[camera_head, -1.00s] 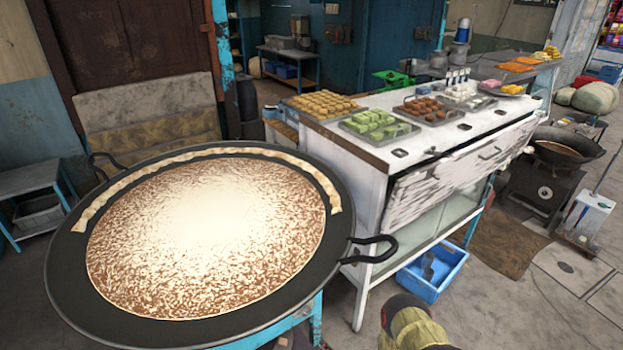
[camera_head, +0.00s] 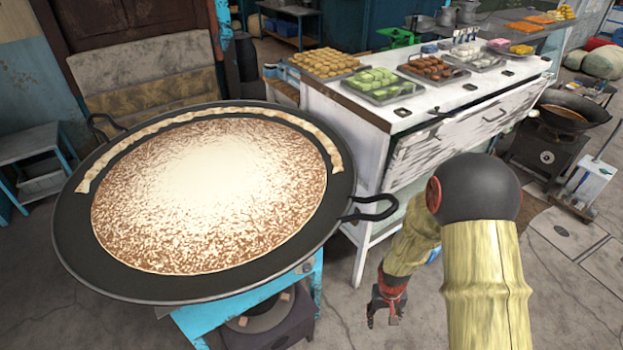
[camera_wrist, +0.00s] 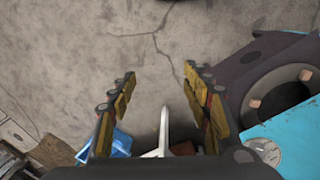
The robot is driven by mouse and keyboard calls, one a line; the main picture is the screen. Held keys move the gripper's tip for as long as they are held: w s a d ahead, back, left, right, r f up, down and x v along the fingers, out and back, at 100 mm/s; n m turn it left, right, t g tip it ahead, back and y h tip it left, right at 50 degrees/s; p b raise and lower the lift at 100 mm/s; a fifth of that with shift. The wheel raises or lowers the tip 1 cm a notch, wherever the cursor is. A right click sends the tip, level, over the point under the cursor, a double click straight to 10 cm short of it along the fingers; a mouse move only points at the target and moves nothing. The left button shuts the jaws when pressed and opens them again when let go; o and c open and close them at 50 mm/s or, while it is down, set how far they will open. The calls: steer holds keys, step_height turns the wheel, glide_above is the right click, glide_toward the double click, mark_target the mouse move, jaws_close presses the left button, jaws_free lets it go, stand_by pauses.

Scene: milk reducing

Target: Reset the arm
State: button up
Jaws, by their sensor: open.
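My gripper (camera_head: 388,308) is at the lower right of the head view, small and dark, pointing down beside the stove stand. My arm bends above it. A strip of pale milk skin (camera_head: 235,113) lies along the pan's far inner rim.
The blue stove stand (camera_head: 190,325) is under the pan; its edge (camera_wrist: 295,130) is close on the right in the wrist view. A white counter (camera_head: 365,130) with several sweet trays stands behind my arm. A black wok (camera_head: 570,105) is far right. Bare floor (camera_head: 345,310) surrounds my gripper.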

steer(key=s+a+r+t, duration=0.1)
steer(key=s+r, duration=0.4)
steer(key=r, duration=0.9)
steer(key=s+a+r+t, duration=0.1)
steer(key=s+r+t, duration=0.2)
steer(key=r, duration=1.1)
steer(key=s+a+r+t, duration=0.1)
steer(key=s+r, duration=0.6)
steer(key=r, duration=0.7)
steer(key=shift+s+a+r+t+y, duration=0.15)
steer(key=shift+t+y, duration=0.25)
steer(key=shift+t, duration=0.1)
steer(key=shift+c, duration=0.8)
